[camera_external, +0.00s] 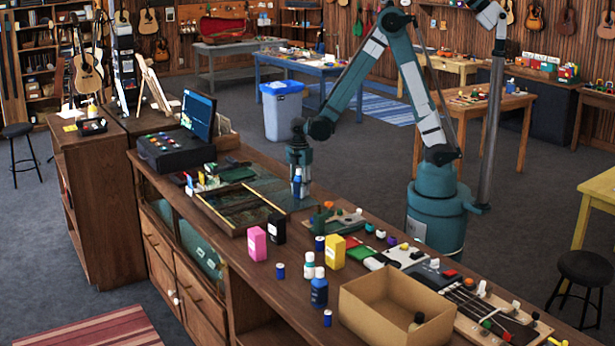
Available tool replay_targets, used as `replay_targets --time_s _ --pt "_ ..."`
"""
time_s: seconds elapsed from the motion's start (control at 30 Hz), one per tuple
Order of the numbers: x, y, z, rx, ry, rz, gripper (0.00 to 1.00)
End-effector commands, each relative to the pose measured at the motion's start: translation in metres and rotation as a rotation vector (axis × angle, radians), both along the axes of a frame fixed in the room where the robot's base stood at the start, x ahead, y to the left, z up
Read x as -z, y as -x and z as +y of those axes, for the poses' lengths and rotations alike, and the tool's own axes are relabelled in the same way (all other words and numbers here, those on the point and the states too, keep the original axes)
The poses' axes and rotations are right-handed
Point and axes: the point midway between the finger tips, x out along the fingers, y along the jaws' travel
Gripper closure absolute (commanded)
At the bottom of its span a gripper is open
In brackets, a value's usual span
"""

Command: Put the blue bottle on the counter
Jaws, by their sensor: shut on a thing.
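My gripper (298,168) points down over the wooden counter (250,290), near its far edge. It is shut on a small blue bottle (297,186), which is upright just below it. The bottle's base is at or just above the counter by the dark mat; I cannot tell whether it touches. Another dark blue bottle (319,290) with a white cap stands nearer the front, left of the cardboard box.
An open cardboard box (385,308), a yellow box (335,251), a pink box (257,243) and a black box (276,227) crowd the counter. A shallow tray (232,212) lies left of my gripper. A ukulele (500,318) lies at the right.

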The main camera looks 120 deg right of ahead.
Motion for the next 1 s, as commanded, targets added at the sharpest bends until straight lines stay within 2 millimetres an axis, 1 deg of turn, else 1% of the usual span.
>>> replay_targets --time_s 0.03,0.07,0.1,0.17,0.67,0.87,1.0 --pt "0.002 0.0 0.0 0.0 0.0 0.0 0.87" --pt "0.002 0.0 0.0 0.0 0.0 0.0 0.7" --pt "0.001 0.0 0.0 0.0 0.0 0.0 0.65" --pt "0.001 0.0 0.0 0.0 0.0 0.0 0.58" --pt "-0.002 0.0 0.0 0.0 0.0 0.0 0.58" --pt "-0.012 0.0 0.0 0.0 0.0 0.0 0.58" --pt "-0.025 0.0 0.0 0.0 0.0 0.0 0.58"
